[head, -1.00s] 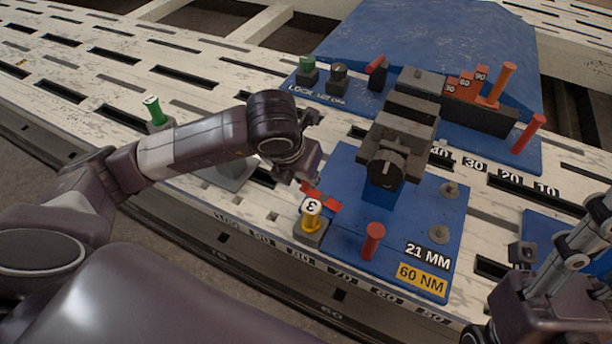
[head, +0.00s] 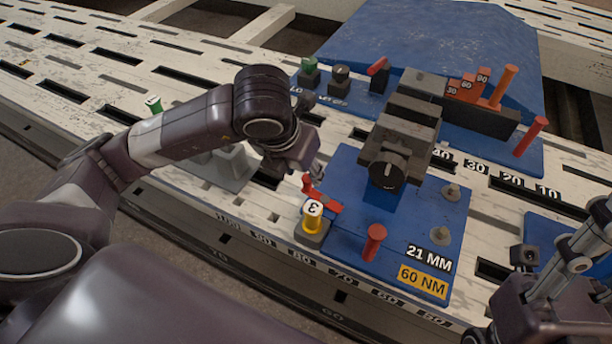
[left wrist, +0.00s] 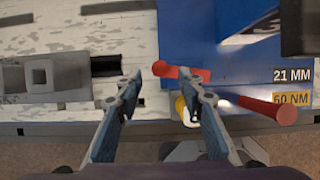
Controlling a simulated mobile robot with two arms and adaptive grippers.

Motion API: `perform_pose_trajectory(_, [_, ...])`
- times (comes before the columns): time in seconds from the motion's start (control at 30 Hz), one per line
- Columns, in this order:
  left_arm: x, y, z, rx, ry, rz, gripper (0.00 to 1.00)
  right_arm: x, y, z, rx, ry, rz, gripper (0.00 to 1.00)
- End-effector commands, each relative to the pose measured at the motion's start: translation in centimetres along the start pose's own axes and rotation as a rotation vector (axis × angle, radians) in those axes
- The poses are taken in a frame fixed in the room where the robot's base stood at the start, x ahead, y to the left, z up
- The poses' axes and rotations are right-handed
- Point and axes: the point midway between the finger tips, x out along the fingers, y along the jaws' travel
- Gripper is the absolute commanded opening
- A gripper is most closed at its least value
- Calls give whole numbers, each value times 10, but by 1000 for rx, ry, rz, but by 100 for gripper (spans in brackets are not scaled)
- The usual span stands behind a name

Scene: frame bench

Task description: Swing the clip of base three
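Base three is a blue plate (head: 345,228) with a yellow post (head: 312,217) marked 3 at its near left corner. Its clip is a red lever (head: 322,199) with a raised knob, lying beside the post at the plate's left edge. My left gripper (head: 312,172) is just above and behind the clip. In the left wrist view, my left gripper (left wrist: 163,85) is open, its fingers apart and nothing held between them. The clip (left wrist: 180,72) shows there, partly behind the right finger. My right gripper (head: 550,268) is at the lower right, its fingertips unclear.
A dark grey clamp with a black knob (head: 385,172) stands on the plate. A red peg (head: 374,242) stands nearer the front edge. A grey block (head: 232,165) lies left, partly under my left arm. Another blue board (head: 440,60) with levers is behind.

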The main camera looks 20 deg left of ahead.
Motion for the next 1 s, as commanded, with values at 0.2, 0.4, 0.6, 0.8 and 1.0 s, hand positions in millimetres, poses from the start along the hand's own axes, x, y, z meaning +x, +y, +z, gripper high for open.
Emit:
perform_pose_trajectory(0.2, [-44,0,1,1,-5,-1,36,0,0,0,0,-1,0,40])
perform_pose_trajectory(0.4, [-62,0,0,0,-1,0,36,0,0,0,0,-1,-1,40])
perform_pose_trajectory(0.6, [-65,0,-1,1,2,0,36,0,0,0,1,-1,-1,40])
perform_pose_trajectory(0.8, [-65,0,-1,1,2,0,36,0,0,0,1,-1,-1,40])
perform_pose_trajectory(1.0, [-64,0,-1,1,2,0,36,0,0,0,0,-1,0,40])
